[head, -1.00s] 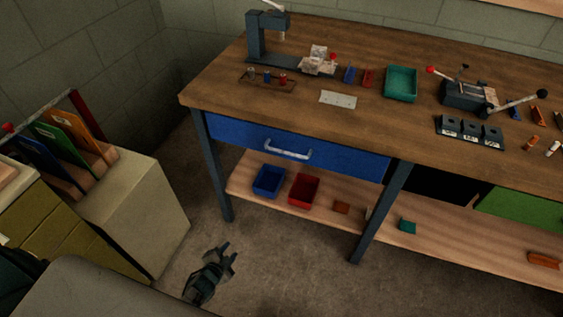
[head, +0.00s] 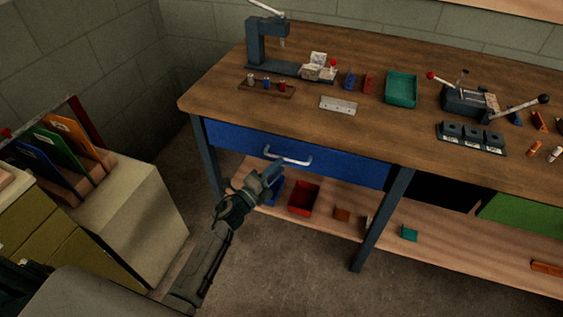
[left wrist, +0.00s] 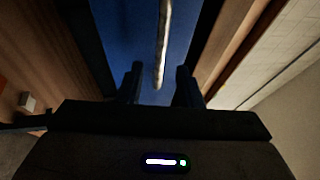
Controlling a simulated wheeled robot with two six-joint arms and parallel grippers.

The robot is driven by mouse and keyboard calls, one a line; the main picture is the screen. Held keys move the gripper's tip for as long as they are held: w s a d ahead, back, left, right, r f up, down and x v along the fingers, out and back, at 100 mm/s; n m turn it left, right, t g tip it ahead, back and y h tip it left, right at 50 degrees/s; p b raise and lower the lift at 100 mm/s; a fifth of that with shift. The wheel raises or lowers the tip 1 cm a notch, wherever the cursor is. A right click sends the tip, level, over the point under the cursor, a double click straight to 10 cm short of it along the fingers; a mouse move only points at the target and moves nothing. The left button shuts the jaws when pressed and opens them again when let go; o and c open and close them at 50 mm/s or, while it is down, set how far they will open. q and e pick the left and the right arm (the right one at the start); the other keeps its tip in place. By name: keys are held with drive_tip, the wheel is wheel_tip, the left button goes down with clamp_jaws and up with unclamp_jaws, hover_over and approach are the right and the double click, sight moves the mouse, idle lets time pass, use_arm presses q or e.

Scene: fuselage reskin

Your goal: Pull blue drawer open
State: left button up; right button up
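The blue drawer (head: 340,164) sits shut under the wooden workbench top, with a pale metal bar handle (head: 288,158) on its front. My left gripper (head: 270,174) is just below and left of the handle in the head view, reaching up toward the drawer front. In the left wrist view the two dark fingers (left wrist: 158,85) are apart, with the drawer face (left wrist: 195,30) ahead. The handle (left wrist: 163,45) runs lengthwise between the line of the fingers, and nothing appears gripped. My right gripper is not in view.
The workbench (head: 225,98) carries a press, a teal tray (head: 401,88) and a vise. Below it a shelf (head: 330,215) holds a red bin (head: 303,198) and a blue bin partly hidden by my gripper. A cabinet (head: 125,215) with upright folders stands left. A bench leg (head: 383,220) stands right of the drawer.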

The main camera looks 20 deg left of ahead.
use_arm(q)
drive_tip(key=shift+x, duration=1.2)
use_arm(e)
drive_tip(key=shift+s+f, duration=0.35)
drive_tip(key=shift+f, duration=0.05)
use_arm(q)
clamp_jaws()
